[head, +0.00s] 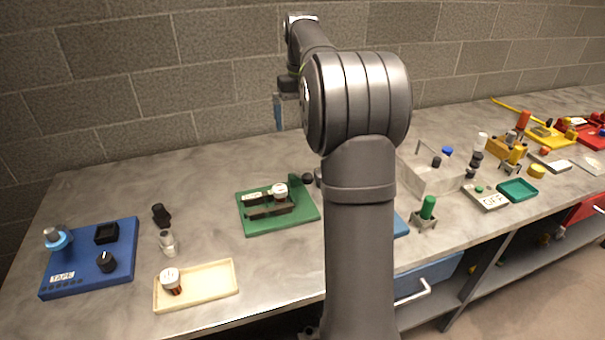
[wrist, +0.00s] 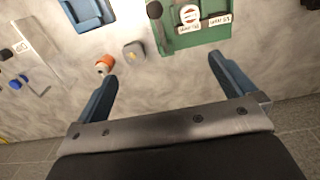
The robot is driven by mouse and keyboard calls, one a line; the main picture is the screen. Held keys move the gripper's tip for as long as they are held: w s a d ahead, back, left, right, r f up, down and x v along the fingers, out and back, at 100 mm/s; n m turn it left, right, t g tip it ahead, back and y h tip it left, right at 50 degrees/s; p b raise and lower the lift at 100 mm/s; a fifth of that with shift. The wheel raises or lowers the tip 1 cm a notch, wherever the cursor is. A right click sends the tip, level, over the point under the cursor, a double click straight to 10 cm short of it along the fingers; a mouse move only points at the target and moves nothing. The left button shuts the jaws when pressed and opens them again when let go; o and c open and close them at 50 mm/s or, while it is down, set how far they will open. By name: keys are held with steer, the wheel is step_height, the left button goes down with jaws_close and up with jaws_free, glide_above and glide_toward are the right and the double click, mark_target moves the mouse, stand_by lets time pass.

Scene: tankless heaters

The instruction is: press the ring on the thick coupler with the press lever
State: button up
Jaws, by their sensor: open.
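The green press base (head: 252,227) stands on the table left of my arm and shows at the top of the wrist view (wrist: 213,43). It carries dark bars with white labels and a round white-topped piece (head: 280,190), also visible in the wrist view (wrist: 190,14). I cannot tell whether this is the thick coupler with its ring. A black ball knob (wrist: 154,10), seemingly the press lever's end, sits at the base's edge; it also shows in the head view (head: 307,178). My gripper (wrist: 162,68) is open and empty, its blue fingers apart from the base.
An orange-and-white piece (wrist: 105,65) and a grey block (wrist: 134,50) are near the left finger in the wrist view. A blue board (head: 122,260) and cream tray (head: 225,288) are at left. A clear bin (head: 425,180) is at right. The back-left table is clear.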

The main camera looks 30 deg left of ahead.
step_height(320, 180, up, 2)
steer(key=shift+r, duration=0.2)
steer(key=shift+c, duration=0.4)
steer(key=c, duration=1.1)
steer(key=shift+s+d+r+t, duration=0.1)
steer(key=shift+s+d+t, duration=0.2)
steer(key=shift+s+d, duration=0.15)
steer(key=c, duration=0.7)
steer(key=s+d, duration=0.1)
steer(key=s+d+t+y, duration=0.1)
steer(key=s, duration=0.1)
steer(key=shift+d+y, duration=0.25)
steer(key=shift+y, duration=0.05)
jaws_close()
steer(key=shift+s+d+f+t, duration=0.2)
steer(key=shift+s+d+t, duration=0.1)
steer(key=shift+s, duration=0.1)
